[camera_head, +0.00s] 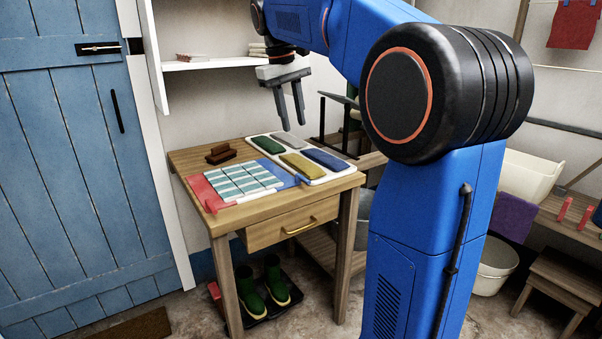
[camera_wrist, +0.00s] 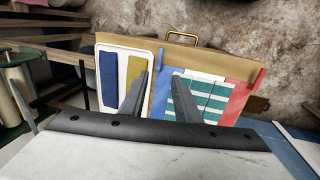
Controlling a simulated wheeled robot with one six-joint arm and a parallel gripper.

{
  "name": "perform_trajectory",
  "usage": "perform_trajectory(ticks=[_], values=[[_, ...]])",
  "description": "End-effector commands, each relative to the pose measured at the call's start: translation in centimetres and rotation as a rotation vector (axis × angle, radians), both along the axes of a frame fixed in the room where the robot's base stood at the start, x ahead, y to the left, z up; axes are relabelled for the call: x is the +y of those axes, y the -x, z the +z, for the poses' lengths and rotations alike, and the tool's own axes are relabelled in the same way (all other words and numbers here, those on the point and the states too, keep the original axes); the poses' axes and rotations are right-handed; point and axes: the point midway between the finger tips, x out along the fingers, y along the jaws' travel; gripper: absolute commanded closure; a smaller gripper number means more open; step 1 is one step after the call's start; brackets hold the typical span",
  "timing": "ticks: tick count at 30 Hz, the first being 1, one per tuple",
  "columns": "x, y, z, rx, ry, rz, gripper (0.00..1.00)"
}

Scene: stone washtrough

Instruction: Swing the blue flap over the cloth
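A teal-and-white striped cloth (camera_head: 238,179) lies flat in the middle of a folding board on the wooden table; it also shows in the wrist view (camera_wrist: 205,97). The blue flap (camera_head: 275,172) lies flat on the cloth's right in the head view, with a small tab at its front right corner. In the wrist view the blue flap (camera_wrist: 160,90) shows between my fingers, partly hidden by them. A red flap (camera_head: 200,188) lies out on the cloth's other side. My gripper (camera_head: 291,121) is open and empty, pointing down above the table's back part, clear of the board.
A white tray (camera_head: 335,171) with several coloured folded cloths lies right beside the blue flap. Dark brown blocks (camera_head: 221,154) stand at the table's back left. The table (camera_head: 290,208) has a drawer with a brass handle. A white shelf (camera_head: 205,64) hangs behind.

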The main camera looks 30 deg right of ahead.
Motion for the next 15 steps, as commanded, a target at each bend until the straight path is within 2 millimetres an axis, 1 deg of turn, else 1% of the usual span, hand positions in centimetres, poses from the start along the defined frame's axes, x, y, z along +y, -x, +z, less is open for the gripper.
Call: perform_trajectory(ticks=[5,15], values=[[-0.4,0.1,-2.0,0.003,0.000,-0.001,0.71],[-1.5,0.1,-7.8,0.003,-0.001,-0.001,0.71]])
